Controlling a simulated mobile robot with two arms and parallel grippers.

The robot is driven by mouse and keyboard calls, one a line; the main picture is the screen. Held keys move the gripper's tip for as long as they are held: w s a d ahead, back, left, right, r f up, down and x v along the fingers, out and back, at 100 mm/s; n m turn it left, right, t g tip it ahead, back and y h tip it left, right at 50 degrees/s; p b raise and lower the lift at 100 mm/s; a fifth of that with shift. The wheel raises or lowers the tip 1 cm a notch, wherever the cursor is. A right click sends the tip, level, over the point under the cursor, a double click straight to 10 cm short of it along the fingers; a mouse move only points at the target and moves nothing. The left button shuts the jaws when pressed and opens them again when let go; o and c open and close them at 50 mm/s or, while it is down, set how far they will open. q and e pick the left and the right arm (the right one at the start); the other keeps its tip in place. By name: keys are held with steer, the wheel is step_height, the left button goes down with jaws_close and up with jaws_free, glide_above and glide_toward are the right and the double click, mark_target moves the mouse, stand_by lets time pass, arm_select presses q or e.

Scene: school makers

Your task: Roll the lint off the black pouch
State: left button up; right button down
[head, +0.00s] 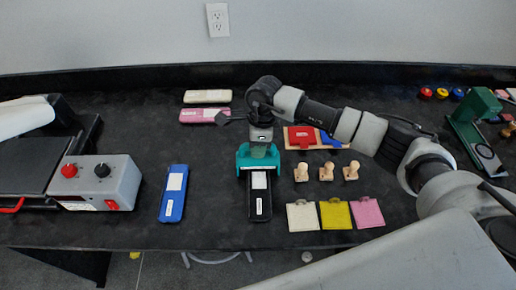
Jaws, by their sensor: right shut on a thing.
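The black pouch (259,208) lies on the dark counter in front of me, long side pointing toward me, with a pale label on its upper part. My right gripper (261,140) is above the far end of the pouch and is shut on a teal roller tool (244,161). The tool sits over the pouch's far end and hides it. I cannot tell whether the roller touches the pouch, and no lint can be made out. My left gripper is not in view.
A blue pouch (174,195) lies left of the black one; pink (201,115) and cream (207,97) pouches lie behind. Wooden stamps (326,172) and coloured cards (336,215) are close on the right. A grey control box (98,182) stands left, a green press (474,125) far right.

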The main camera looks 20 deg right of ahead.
steer(key=shift+r+p, duration=1.85)
steer(key=shift+r, duration=1.7)
steer(key=shift+d+f, duration=0.1)
steer(key=shift+d, duration=0.05)
